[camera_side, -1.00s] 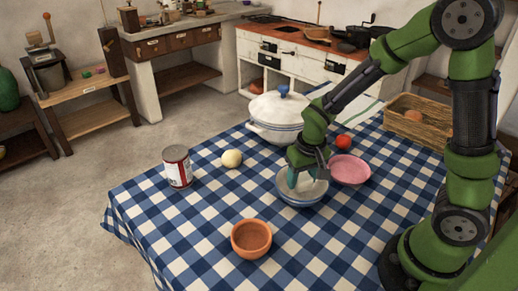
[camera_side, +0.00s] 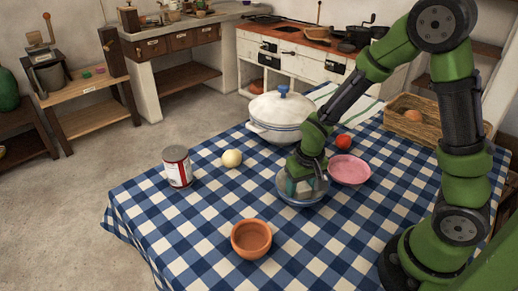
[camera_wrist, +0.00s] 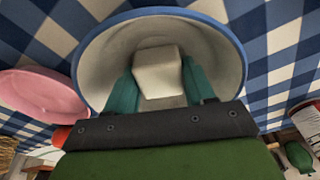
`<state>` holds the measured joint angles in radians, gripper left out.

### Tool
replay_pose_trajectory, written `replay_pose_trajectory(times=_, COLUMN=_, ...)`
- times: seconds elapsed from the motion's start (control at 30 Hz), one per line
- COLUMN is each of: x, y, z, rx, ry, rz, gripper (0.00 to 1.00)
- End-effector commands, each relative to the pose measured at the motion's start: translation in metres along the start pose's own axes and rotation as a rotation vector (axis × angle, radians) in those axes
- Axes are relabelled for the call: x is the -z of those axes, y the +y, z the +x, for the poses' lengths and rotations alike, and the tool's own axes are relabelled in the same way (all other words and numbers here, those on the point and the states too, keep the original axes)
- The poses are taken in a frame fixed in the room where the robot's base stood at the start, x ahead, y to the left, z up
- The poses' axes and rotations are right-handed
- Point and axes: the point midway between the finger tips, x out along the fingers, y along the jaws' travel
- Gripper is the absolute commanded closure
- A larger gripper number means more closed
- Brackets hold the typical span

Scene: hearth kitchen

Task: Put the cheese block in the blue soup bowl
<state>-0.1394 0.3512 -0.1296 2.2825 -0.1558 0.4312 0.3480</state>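The blue soup bowl (camera_side: 302,202), pale inside with a blue outer wall, stands on the checked cloth in the side view. It fills the top middle of the wrist view (camera_wrist: 100,58). The pale cheese block (camera_wrist: 158,70) is between the two teal fingers of my gripper (camera_wrist: 158,82), within the bowl's rim. Both fingers appear to touch its sides. In the side view my gripper (camera_side: 305,188) points down into the bowl and hides the block. Whether the block touches the bowl's bottom is unclear.
A pink plate (camera_side: 349,169) lies right beside the bowl. A red tomato (camera_side: 344,142), white lidded pot (camera_side: 282,112), and basket (camera_side: 400,128) stand behind. A pale onion (camera_side: 231,158) and can (camera_side: 177,167) are left; a terracotta bowl (camera_side: 251,239) is in front.

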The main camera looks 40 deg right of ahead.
Motion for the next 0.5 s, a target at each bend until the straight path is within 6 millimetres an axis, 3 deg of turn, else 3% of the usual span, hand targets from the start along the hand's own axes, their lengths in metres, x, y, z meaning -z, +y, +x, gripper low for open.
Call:
replay_pose_trajectory(times=0.17, x=0.002, y=0.000, z=-0.014, rx=0.002, ry=0.003, rz=0.000, gripper=0.36)
replay_pose_trajectory(times=0.5, x=0.003, y=-0.001, z=-0.087, rx=0.004, ry=0.006, rz=0.000, gripper=0.36)
